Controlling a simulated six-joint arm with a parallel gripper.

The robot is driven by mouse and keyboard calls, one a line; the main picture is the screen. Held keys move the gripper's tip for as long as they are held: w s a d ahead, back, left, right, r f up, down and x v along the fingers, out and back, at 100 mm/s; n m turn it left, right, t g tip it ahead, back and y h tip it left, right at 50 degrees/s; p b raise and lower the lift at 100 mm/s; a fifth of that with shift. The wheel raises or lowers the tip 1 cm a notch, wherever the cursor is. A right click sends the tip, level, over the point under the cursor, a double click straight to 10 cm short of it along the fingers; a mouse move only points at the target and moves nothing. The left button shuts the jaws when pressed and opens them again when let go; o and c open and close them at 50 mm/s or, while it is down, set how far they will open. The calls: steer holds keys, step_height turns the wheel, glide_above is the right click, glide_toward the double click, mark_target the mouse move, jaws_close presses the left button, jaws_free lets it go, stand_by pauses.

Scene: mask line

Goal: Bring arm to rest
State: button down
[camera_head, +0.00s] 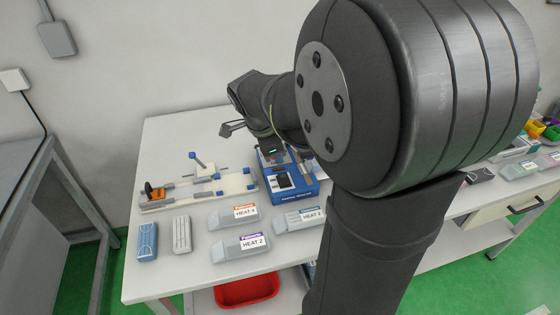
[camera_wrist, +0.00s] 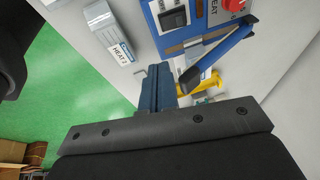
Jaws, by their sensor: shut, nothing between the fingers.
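My arm fills the middle and right of the head view. Its far end reaches over the back of the white table (camera_head: 160,265). My gripper (camera_head: 230,129) is held above the table, left of a blue machine (camera_head: 285,188). In the wrist view my gripper (camera_wrist: 157,85) is shut, with nothing seen held in it. The blue machine (camera_wrist: 173,18) shows at the top of that view, with a red knob and a blue lever bar beside my fingers. My arm hides part of the machine in the head view.
A fixture with blue knobs (camera_head: 195,187) stands left of the machine. Several labelled grey cases (camera_head: 240,247), a blue case (camera_head: 147,242) and a pale case (camera_head: 181,234) lie in front. A red bin (camera_head: 247,290) sits below. The table's front left corner is clear.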

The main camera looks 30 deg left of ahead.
steer(key=shift+s+r, duration=0.15)
steer(key=shift+r, duration=0.2)
steer(key=shift+f, duration=0.15)
glide_toward(286, 180)
steer(key=x, duration=0.5)
steer(key=shift+d, duration=0.1)
steer(key=shift+w+a+f, duration=0.1)
steer(key=shift+f, duration=0.3)
steer(key=shift+w+a+f, duration=0.1)
steer(key=shift+a+f, duration=0.05)
steer(key=shift+f, duration=0.25)
steer(key=shift+s+d+r, duration=0.15)
steer(key=shift+r, duration=0.45)
steer(key=s+d+v, duration=0.1)
steer(key=d+v, duration=0.1)
steer(key=v, duration=1)
steer(key=shift+s+d+r, duration=0.15)
steer(key=shift+s, duration=0.05)
